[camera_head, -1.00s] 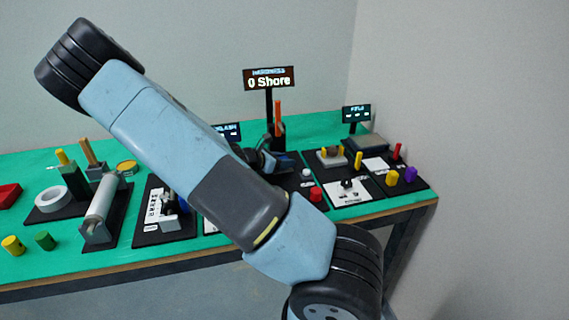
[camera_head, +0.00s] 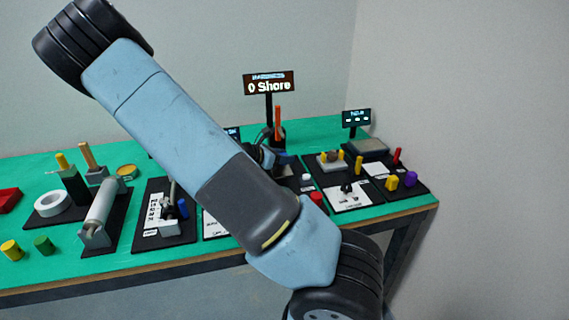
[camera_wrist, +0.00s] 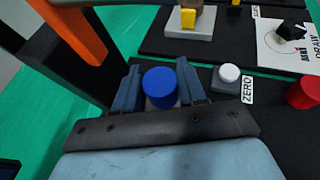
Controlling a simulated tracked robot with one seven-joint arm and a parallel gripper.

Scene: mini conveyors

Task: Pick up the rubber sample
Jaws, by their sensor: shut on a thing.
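A blue cylinder (camera_wrist: 160,84) stands upright between the fingers of my gripper (camera_wrist: 160,74) in the wrist view. The fingers press on it from left and right, so my gripper is shut on it. No label shows that it is rubber. Just below it a small pale patch shows; the rest of its underside is hidden. In the head view my gripper (camera_head: 268,157) is by the hardness tester, and the blue cylinder cannot be made out there. The tester has a dark frame and an orange upright bar (camera_wrist: 78,32), to the left of my gripper in the wrist view.
A white ZERO button (camera_wrist: 230,73) and a red cylinder (camera_wrist: 303,93) stand right of my gripper. The hardness screen (camera_head: 269,83) reads "0 Shore". Other stations crowd the green table (camera_head: 105,262), with a yellow cylinder (camera_head: 11,249) and a green cylinder (camera_head: 43,245) at front left.

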